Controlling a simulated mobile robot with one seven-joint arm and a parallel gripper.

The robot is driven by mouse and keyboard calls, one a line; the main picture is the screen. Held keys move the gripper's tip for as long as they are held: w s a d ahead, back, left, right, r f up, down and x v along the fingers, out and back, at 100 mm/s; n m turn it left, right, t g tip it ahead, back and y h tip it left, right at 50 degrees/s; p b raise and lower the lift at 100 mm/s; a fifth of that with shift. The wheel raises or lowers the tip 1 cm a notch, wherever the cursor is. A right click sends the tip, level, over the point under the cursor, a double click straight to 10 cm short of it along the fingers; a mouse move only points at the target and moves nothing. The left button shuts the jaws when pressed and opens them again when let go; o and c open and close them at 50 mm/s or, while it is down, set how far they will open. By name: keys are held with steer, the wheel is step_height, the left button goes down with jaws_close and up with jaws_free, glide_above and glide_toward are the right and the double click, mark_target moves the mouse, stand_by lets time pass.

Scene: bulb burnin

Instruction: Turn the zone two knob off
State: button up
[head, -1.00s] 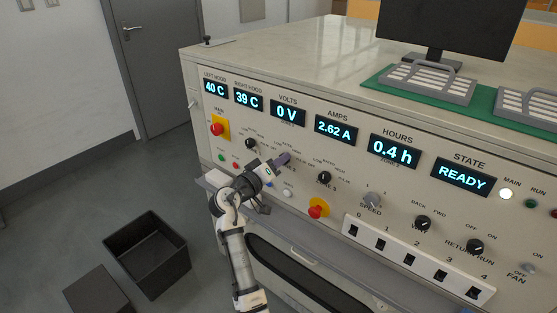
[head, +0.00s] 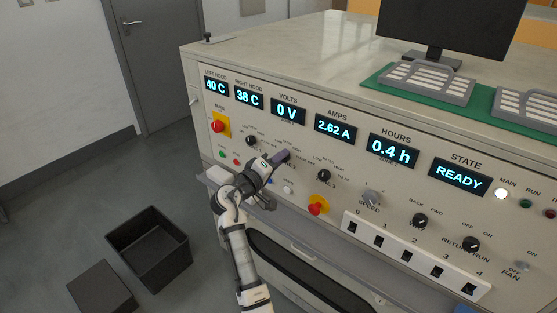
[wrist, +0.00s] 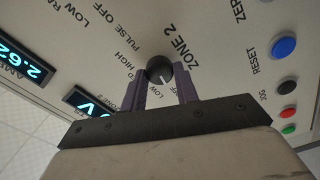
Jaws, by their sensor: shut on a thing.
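The zone two knob (wrist: 160,71) is a round black knob with a pale pointer line, on the cream control panel. In the wrist view it sits between the two purple fingers of my gripper (wrist: 165,82), which are shut on it. The "ZONE 2" label shows beside it, with position words such as HIGH, LOW and OFF around it, partly covered by the fingers. In the head view my gripper (head: 283,157) is at the panel below the volts display, and it hides the knob there.
Other black knobs flank it on the left (head: 251,141) and right (head: 323,175). Red emergency buttons sit at the far left (head: 218,126) and lower right (head: 316,207). In the wrist view, blue (wrist: 284,47), black, red and green buttons are to the right. The state display (head: 460,177) reads READY.

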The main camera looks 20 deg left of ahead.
steer(key=o, duration=1)
steer(key=shift+s, duration=0.1)
steer(key=b+v, duration=0.3)
steer(key=v, duration=1)
steer(key=shift+s+a+b, duration=0.15)
steer(key=shift+s+b, duration=0.15)
steer(key=shift+s, duration=0.05)
